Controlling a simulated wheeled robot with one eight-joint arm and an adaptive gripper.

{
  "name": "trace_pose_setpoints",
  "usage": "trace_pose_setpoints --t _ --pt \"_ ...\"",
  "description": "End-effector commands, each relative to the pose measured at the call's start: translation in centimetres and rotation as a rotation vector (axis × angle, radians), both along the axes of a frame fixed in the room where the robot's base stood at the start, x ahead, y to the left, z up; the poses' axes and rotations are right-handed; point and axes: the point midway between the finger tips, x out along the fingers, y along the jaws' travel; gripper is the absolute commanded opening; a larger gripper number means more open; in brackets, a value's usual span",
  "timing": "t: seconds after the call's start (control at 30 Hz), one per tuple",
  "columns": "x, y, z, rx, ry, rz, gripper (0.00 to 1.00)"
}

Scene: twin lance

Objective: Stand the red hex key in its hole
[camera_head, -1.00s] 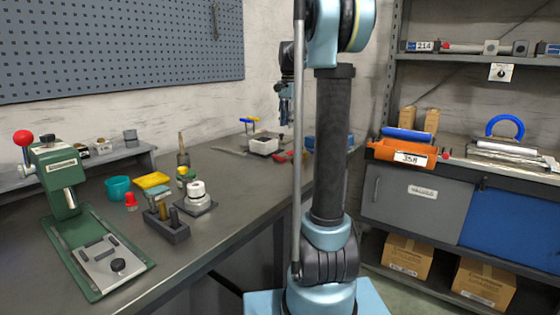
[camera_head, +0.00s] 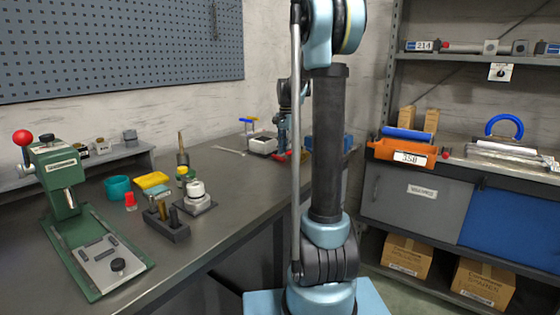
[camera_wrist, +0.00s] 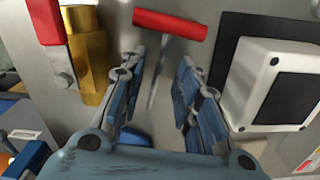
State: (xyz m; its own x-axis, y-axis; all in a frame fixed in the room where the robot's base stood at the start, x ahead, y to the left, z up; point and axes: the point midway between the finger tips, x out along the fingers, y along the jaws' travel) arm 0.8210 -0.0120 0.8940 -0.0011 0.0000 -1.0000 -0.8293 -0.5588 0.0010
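The red hex key has a red crossbar handle (camera_wrist: 170,24) at the top of the wrist view and a thin metal shaft (camera_wrist: 157,75) running down between my fingers. My gripper (camera_wrist: 162,62) is open, with a clear gap between its fingers; the shaft passes nearer the left finger. In the head view my gripper (camera_head: 284,148) is low at the far end of the bench, beside red parts too small to tell apart. Yellow (camera_head: 248,120) and blue (camera_head: 240,120) handles stand behind the white box (camera_head: 262,145). I cannot make out the red key's hole.
The white box with a dark top (camera_wrist: 275,85) is close right of my gripper in the wrist view. A brass piece (camera_wrist: 90,55) and another red part (camera_wrist: 45,20) are close on the left.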

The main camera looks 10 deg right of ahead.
Motion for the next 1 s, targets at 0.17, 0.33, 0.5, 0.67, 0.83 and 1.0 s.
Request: trace_pose_setpoints --t 0.17,0.33,0.5,0.67,0.83,1.0 --pt "-0.03 -0.03 -1.24 0.0 0.0 -0.001 0.3" --pt "-0.03 -0.04 -1.32 0.0 0.0 -0.001 0.3" --pt "-0.02 -0.08 -1.31 0.0 0.0 -0.001 0.05" --pt "-0.03 -0.12 -1.3 0.0 0.0 -0.002 0.0" --pt "-0.03 -0.15 -1.29 0.0 0.0 -0.002 0.0" --pt "-0.04 -0.17 -0.82 0.0 0.0 -0.002 0.0"
